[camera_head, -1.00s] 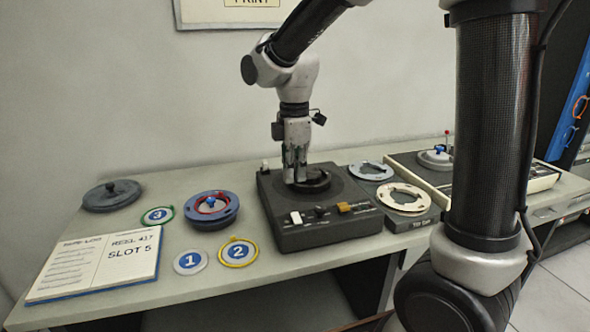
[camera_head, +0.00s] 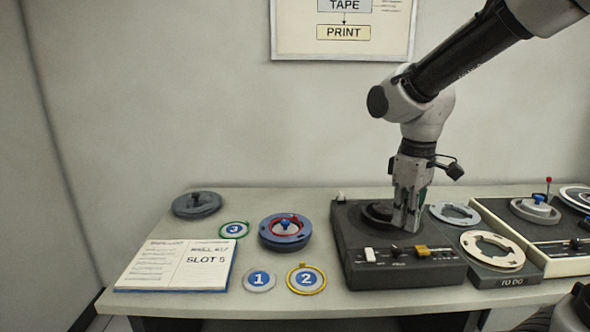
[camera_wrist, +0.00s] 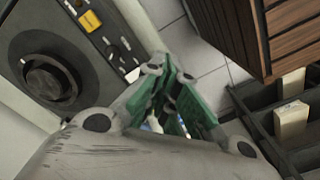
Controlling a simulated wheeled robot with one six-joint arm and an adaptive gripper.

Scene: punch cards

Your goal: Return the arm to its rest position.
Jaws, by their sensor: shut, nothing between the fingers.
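My gripper (camera_head: 408,226) points down in front of the dark machine (camera_head: 350,262) in the head view, its tips overlapping the machine's top in the picture, just right of the dark hub (camera_head: 378,212). Its fingers are shut with nothing between them. In the wrist view the green-padded fingers of my gripper (camera_wrist: 172,72) come together, and the machine's round hub (camera_wrist: 48,82) lies to the left, apart from them. My arm rises from the gripper to the upper right of the head view.
On the table stand a grey-blue reel (camera_head: 285,232), a dark reel (camera_head: 196,204), numbered discs, an open book (camera_head: 180,264), a pale ring (camera_head: 491,251) and a cream machine (camera_head: 555,262). A wooden cabinet (camera_wrist: 235,30) and dark compartments (camera_wrist: 270,125) show in the wrist view.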

